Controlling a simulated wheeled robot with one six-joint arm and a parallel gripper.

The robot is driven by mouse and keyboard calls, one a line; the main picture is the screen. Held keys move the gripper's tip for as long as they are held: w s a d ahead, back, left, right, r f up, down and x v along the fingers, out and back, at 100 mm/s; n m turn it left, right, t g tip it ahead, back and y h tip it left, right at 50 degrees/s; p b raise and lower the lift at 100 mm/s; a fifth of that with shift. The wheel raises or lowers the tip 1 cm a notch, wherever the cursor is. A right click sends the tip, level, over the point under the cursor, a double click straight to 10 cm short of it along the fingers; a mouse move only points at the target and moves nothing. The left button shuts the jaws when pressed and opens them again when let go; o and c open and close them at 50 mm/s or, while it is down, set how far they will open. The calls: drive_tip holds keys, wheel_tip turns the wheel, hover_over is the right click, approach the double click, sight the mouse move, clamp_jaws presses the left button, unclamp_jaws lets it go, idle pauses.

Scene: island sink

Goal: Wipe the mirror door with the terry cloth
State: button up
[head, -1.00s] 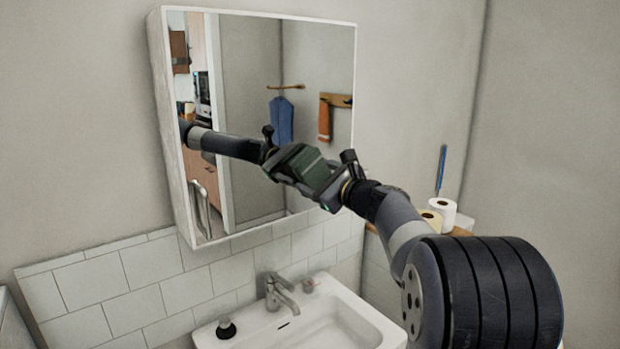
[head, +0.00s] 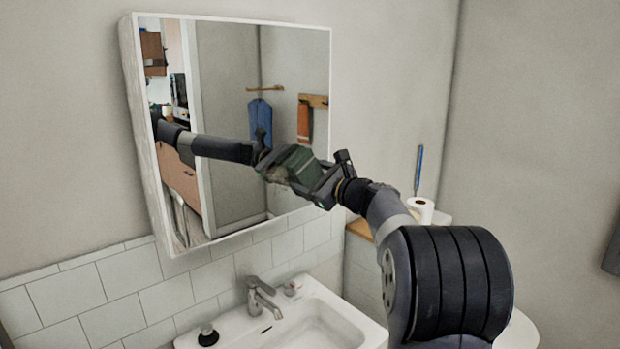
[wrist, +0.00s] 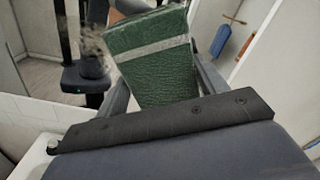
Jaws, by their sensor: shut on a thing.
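The mirror door (head: 228,100) is the shut front of a white wall cabinet above the sink. My gripper (head: 312,178) is at its lower right part, shut on a folded dark green terry cloth (head: 302,168). In the wrist view the cloth (wrist: 155,62) stands between the fingers and shows a pale stripe. The cloth is at the glass and meets its reflection; whether it presses on the glass is unclear. A dark speckled smudge (wrist: 93,44) shows beside the cloth in the wrist view. The gripper hides part of the mirror's right edge.
Below are a white sink (head: 318,322), a tap (head: 260,296) and a dark-based small item (head: 208,336). A wooden shelf at right holds a paper roll (head: 421,210) and a blue-handled thing (head: 418,170). The hanging blue and orange cloths are reflections.

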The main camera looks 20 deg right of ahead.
sight(261, 185)
drive_tip(key=shift+s+a+b, duration=0.5)
drive_tip(key=shift+a+b, duration=0.05)
drive_tip(key=shift+a, duration=0.65)
drive_tip(key=shift+s+a+b, duration=0.5)
drive_tip(key=shift+a+b, duration=0.05)
drive_tip(key=shift+a, duration=0.6)
drive_tip(key=shift+s+a+b, duration=0.5)
drive_tip(key=shift+a+b, duration=0.05)
drive_tip(key=shift+a, duration=0.65)
drive_tip(key=shift+s+a+b, duration=0.2)
drive_tip(key=shift+s+a, duration=0.05)
drive_tip(key=shift+a, duration=0.45)
drive_tip(key=shift+s+a+b, duration=0.25)
drive_tip(key=shift+s+a, duration=0.05)
drive_tip(key=shift+a, duration=0.35)
drive_tip(key=shift+s+a+b, duration=0.2)
drive_tip(key=shift+s+a, duration=0.05)
drive_tip(key=shift+a, duration=0.45)
drive_tip(key=shift+s, duration=0.1)
drive_tip(key=shift+b+v, duration=0.55)
drive_tip(key=shift+v, duration=2.3)
drive_tip(key=v, duration=0.3)
